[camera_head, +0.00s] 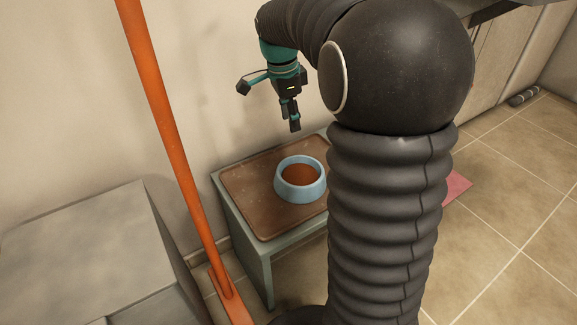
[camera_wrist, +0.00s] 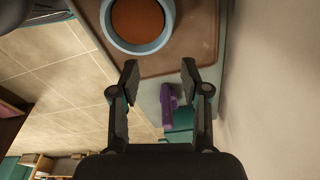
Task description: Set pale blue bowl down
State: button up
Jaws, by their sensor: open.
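The pale blue bowl (camera_head: 300,179) stands upright on a brown tray (camera_head: 252,199) on a small grey-green table (camera_head: 254,247). It has a reddish-brown inside. It also shows at the top of the wrist view (camera_wrist: 171,12), partly cut off by the frame edge. My gripper (camera_head: 294,127) is above the far side of the table, pointing down, apart from the bowl. In the wrist view my gripper (camera_wrist: 160,78) has its two fingers spread with nothing held between them. Part of the tray and table is hidden behind my arm in the head view.
A purple object (camera_wrist: 168,104) shows between the fingers in the wrist view, beyond them. An orange pole (camera_head: 172,130) leans left of the table. A grey box-like unit (camera_head: 90,235) stands at the left. A pink mat (camera_head: 457,187) lies on the tiled floor at right.

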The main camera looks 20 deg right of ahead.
jog(key=w+f+m, duration=0.1)
jog(key=w+f, duration=0.1)
jog(key=b, duration=0.1)
send_over(295, 156)
jog(key=shift+m+g, duration=0.3)
notch_tip(295, 156, down, 8)
jog(key=shift+s, duration=0.1)
jog(key=shift+d+f+b, duration=0.1)
jog(key=shift+f+b, duration=0.45)
jog(key=shift+f, duration=2.1)
grip_shut()
